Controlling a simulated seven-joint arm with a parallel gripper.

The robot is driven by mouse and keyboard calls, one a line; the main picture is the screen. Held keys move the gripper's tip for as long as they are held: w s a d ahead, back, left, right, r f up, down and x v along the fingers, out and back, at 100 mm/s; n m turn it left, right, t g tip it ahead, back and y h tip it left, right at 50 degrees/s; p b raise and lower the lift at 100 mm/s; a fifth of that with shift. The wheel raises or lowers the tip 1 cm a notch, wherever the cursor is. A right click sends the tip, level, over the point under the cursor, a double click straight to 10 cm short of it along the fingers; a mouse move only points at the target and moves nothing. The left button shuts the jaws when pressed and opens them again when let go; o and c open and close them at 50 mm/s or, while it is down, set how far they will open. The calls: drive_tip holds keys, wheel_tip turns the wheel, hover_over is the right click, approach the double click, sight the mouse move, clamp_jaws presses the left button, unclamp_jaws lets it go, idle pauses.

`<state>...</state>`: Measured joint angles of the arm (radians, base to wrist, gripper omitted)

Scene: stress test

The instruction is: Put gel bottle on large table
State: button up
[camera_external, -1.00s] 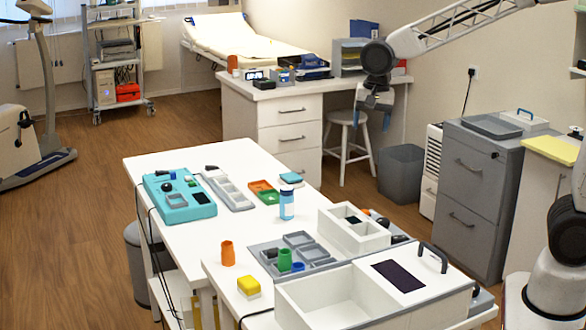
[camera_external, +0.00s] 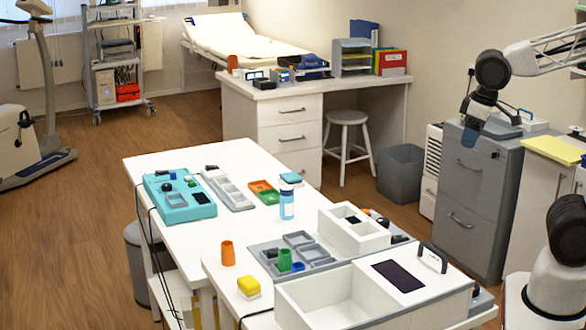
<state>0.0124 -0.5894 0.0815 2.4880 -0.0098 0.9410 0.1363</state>
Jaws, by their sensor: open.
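The large white table (camera_external: 220,240) fills the middle of the view. My gripper (camera_external: 484,118) is far to the right of the bottle, pointing down over or in front of the grey cabinet top. It is open, and I see nothing held in it. Its fingertips are small and hard to make out against the cabinet.
The grey cabinet (camera_external: 468,190) has a white box with a blue handle (camera_external: 527,120) on top, beside my gripper. On the table are a teal case (camera_external: 180,197), an orange cup (camera_external: 228,254), a yellow block (camera_external: 248,286) and white open boxes (camera_external: 330,300). A desk (camera_external: 285,100) stands behind.

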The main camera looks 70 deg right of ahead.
drive_tip(key=s, duration=0.1)
drive_tip(key=s+n, duration=0.1)
drive_tip(key=shift+s+f, duration=0.3)
drive_tip(key=shift+f, duration=0.1)
